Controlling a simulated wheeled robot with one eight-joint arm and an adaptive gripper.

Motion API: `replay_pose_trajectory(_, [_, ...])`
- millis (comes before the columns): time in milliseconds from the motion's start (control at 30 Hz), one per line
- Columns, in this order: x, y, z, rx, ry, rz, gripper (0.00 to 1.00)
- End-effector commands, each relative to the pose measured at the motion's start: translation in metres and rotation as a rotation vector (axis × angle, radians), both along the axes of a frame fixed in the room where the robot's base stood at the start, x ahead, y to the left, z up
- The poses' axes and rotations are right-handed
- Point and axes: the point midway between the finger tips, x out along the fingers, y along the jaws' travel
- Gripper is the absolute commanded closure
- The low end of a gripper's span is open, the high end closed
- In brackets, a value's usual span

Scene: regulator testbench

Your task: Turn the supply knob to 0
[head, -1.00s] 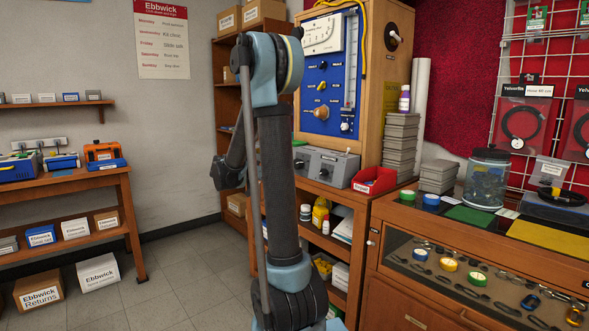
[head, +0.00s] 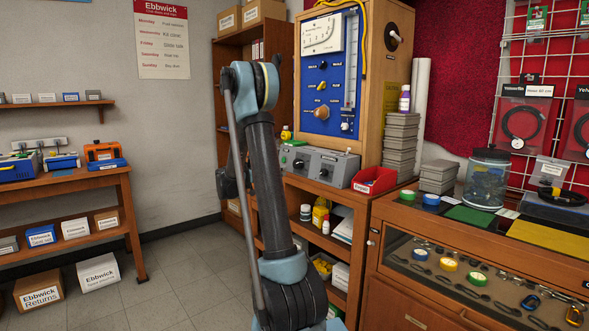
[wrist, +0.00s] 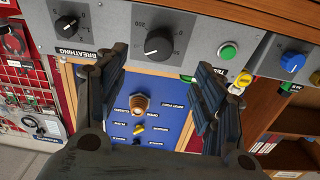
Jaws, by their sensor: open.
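My gripper (wrist: 162,65) is open and empty in the wrist view, its dark fingers spread apart. Beyond the fingertips is a grey control box (wrist: 190,20), seen upside down. It carries a black knob (wrist: 158,45) with a 0-to-200 scale, nearly between the fingers, and another black knob (wrist: 66,27) labelled BREATHING. I cannot read a supply label clearly. In the head view, the grey box (head: 325,163) stands below the blue panel (head: 310,100); my arm hides the gripper.
The grey box also has a green button (wrist: 228,52) and a blue knob (wrist: 292,61). In the head view, a red bin (head: 374,181) and stacked grey trays (head: 401,140) stand right of the box. A glass-topped counter (head: 470,265) is at right.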

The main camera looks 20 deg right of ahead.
Motion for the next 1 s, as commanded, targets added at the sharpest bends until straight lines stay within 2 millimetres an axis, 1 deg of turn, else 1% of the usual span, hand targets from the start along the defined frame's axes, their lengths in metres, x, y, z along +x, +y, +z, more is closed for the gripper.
replay_pose_trajectory(33, [0.002,-0.010,0.000,0.000,0.000,-0.004,0.38])
replay_pose_trajectory(100, [0.007,-0.022,0.000,0.000,0.000,-0.003,0.38])
replay_pose_trajectory(400, [0.024,-0.072,0.000,0.000,0.001,-0.004,0.38])
replay_pose_trajectory(533, [0.030,-0.090,0.000,0.000,0.001,-0.003,0.38])
replay_pose_trajectory(733, [0.036,-0.107,0.000,0.001,0.001,-0.002,0.38])
replay_pose_trajectory(1000, [0.039,-0.112,0.000,0.001,0.001,0.000,0.38])
